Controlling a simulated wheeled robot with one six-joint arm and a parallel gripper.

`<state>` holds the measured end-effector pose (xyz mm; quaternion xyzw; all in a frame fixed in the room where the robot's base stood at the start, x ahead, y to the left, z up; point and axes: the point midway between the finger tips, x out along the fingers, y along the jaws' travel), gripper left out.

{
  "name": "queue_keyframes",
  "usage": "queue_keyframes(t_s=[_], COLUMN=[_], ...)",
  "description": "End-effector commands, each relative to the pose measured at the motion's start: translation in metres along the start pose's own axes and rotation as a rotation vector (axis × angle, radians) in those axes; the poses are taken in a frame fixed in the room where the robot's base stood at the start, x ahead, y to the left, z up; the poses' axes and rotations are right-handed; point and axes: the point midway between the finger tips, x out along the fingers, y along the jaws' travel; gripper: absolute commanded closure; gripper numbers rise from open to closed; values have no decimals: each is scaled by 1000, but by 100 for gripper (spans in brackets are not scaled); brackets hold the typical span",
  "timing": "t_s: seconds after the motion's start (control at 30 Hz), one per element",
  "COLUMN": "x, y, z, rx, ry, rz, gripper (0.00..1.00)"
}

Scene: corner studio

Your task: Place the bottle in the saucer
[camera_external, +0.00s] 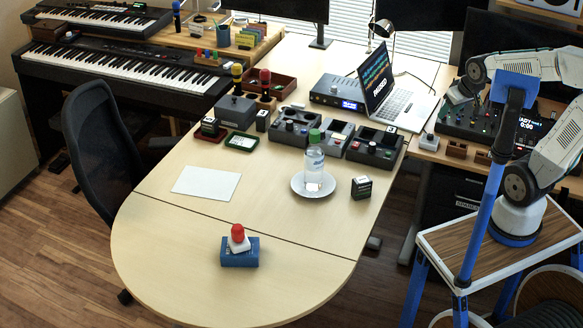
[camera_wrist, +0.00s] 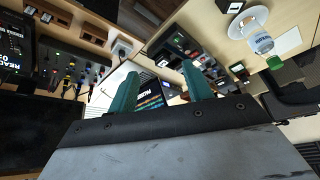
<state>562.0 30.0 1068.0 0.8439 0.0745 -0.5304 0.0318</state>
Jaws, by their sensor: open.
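A clear bottle (camera_external: 313,165) with a green cap and pale label stands upright on the white saucer (camera_external: 299,189) on the table. In the wrist view the bottle (camera_wrist: 262,43) appears upside down at the top right, with part of the saucer (camera_wrist: 287,42) beside it. My gripper (camera_wrist: 160,72) shows in the wrist view with its two teal fingers apart and nothing between them. It is well away from the bottle. In the external view my arm is folded at the right and I cannot make out the fingers clearly.
A small dark box (camera_external: 361,187) stands right of the saucer. Several control boxes (camera_external: 375,147) and a laptop (camera_external: 392,100) lie behind it. A white sheet (camera_external: 206,183) lies left. A red-topped white item sits on a blue box (camera_external: 239,256) in front. The table between them is clear.

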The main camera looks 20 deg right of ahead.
Motion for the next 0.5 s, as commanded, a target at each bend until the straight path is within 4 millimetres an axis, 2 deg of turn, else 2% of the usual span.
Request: queue_keyframes(t_s=[0.03, 0.1, 0.23, 0.33, 0.5], x=[-21, -44, -76, -89, -95], y=[13, 24, 34, 37, 37], z=[20, 50, 93, 113, 122], rx=[32, 67, 119, 141, 151], ry=[-48, -133, -254, -307, -335], rz=[19, 39, 63, 71, 74], gripper=[50, 50, 50, 50, 50])
